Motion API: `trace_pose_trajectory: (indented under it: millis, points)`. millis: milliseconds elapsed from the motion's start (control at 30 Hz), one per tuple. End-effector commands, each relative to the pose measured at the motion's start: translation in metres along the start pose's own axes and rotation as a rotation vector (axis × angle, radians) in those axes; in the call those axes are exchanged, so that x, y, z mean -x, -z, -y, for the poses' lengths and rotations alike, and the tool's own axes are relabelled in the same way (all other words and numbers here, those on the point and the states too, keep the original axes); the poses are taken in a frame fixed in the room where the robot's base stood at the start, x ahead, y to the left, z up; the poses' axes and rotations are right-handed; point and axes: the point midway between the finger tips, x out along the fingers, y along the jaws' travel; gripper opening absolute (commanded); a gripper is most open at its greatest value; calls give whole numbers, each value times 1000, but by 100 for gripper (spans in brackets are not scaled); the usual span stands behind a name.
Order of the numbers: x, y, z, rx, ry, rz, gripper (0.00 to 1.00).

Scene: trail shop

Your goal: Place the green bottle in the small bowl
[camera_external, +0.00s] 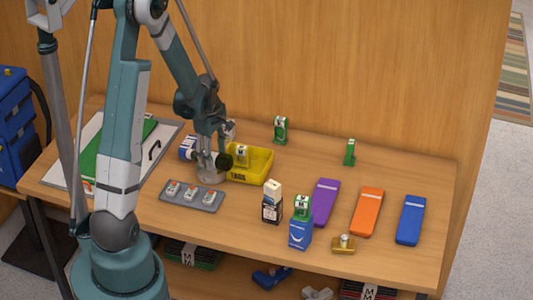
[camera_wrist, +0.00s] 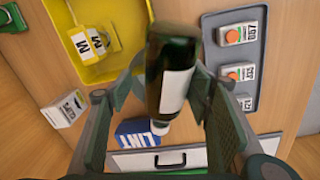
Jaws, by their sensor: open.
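In the wrist view a dark green bottle (camera_wrist: 174,75) with a white label and a pale end lies between the two fingers of my gripper (camera_wrist: 172,88). The fingers are spread, one on each side of it. I cannot tell whether either touches it. In the external view my gripper (camera_external: 220,160) is low over the table, at the left side of the yellow bin (camera_external: 262,165). The bottle is not clear there, largely hidden by the gripper. I cannot make out the small bowl for certain in either view.
A grey tray (camera_external: 180,203) with several small devices is in front of my gripper. A white-and-black carton (camera_external: 272,207), a blue box (camera_external: 300,233) and purple (camera_external: 325,200), orange (camera_external: 367,210) and blue (camera_external: 411,220) cases stand to the right.

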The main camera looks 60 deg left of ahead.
Motion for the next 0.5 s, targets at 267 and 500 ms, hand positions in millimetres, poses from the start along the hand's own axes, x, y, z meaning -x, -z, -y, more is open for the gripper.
trace_pose_trajectory:
  millis: [267, 500]
  points:
    - [14, 0, -1, 0, 0, 0, 50]
    - [36, 0, 0, 0, 0, 0, 50]
